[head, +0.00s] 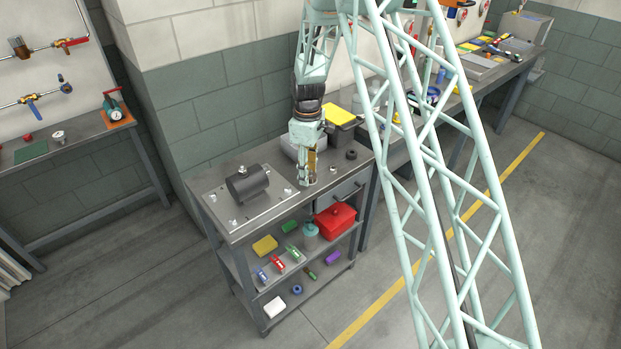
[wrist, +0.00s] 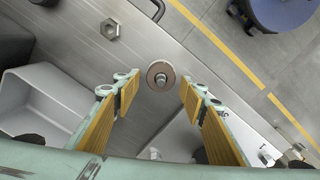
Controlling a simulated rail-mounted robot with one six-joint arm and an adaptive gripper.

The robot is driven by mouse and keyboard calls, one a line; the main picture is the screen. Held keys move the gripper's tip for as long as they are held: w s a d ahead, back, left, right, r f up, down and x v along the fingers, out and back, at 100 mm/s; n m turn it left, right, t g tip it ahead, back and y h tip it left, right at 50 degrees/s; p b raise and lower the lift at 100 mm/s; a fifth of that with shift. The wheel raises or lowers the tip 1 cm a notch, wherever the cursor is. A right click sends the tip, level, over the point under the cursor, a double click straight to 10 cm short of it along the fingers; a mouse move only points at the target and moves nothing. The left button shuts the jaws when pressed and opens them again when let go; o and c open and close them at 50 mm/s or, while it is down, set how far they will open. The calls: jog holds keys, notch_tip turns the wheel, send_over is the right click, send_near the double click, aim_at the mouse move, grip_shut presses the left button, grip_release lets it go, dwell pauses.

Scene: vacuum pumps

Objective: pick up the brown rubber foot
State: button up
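The brown rubber foot (wrist: 161,76) is a small brown disc with a metal stud at its middle. In the wrist view it lies on the grey metal bench top, between and slightly beyond the fingertips. My gripper (wrist: 158,90) is open, with one yellow-padded finger to each side of the foot. A gap shows between each finger and the foot. In the head view my gripper (head: 308,180) points down, low over the bench top near its front edge. The foot cannot be made out there, and my gripper may hide it.
A hex nut (wrist: 110,29) lies beside the foot. A grey tray (wrist: 62,97) is at the wrist view's left. In the head view a dark cylindrical pump (head: 247,184) stands left of my gripper. A dark round part (head: 351,155) lies to the right. A red box (head: 335,220) sits on the shelf below.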

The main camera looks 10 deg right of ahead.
jog(key=shift+c, duration=0.6)
jog(key=c, duration=0.8)
jog(key=shift+c, duration=0.2)
jog(key=shift+r, duration=0.1)
notch_tip(320, 180, up, 10)
dwell(0.4)
